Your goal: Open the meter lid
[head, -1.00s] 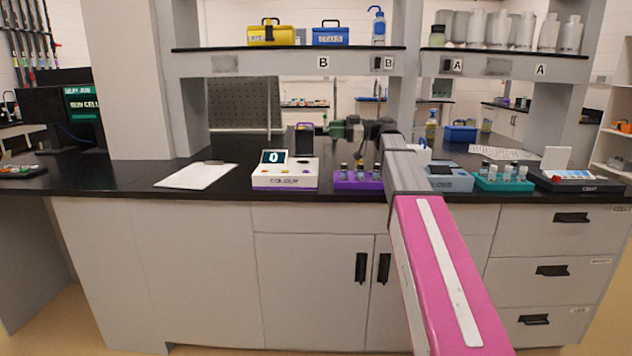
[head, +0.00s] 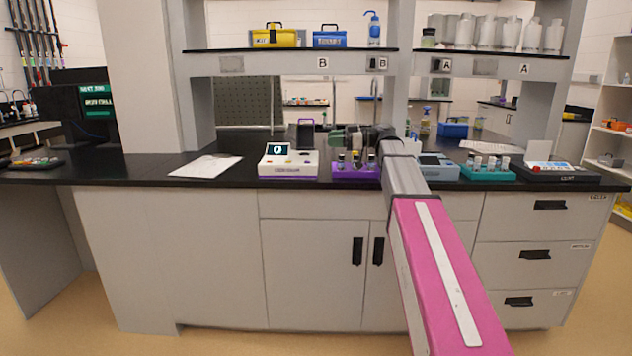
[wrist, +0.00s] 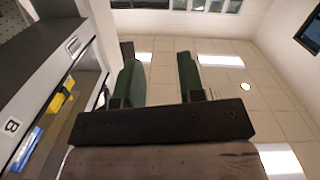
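The colour meter (head: 288,163) is a white box with a purple base and a small screen reading 0, on the black counter left of my arm. An upright dark piece with a purple edge (head: 305,134) shows behind it; I cannot tell whether that is its lid. A blue-grey device (head: 440,167) stands just right of my arm, partly hidden by it. My gripper (head: 345,136) is over the counter behind the purple vial rack, small in the head view. In the wrist view its two green fingers (wrist: 160,80) stand apart with nothing between them.
A paper (head: 206,166) lies left. The shelf (head: 290,65) overhangs the counter's back. Floor in front is clear.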

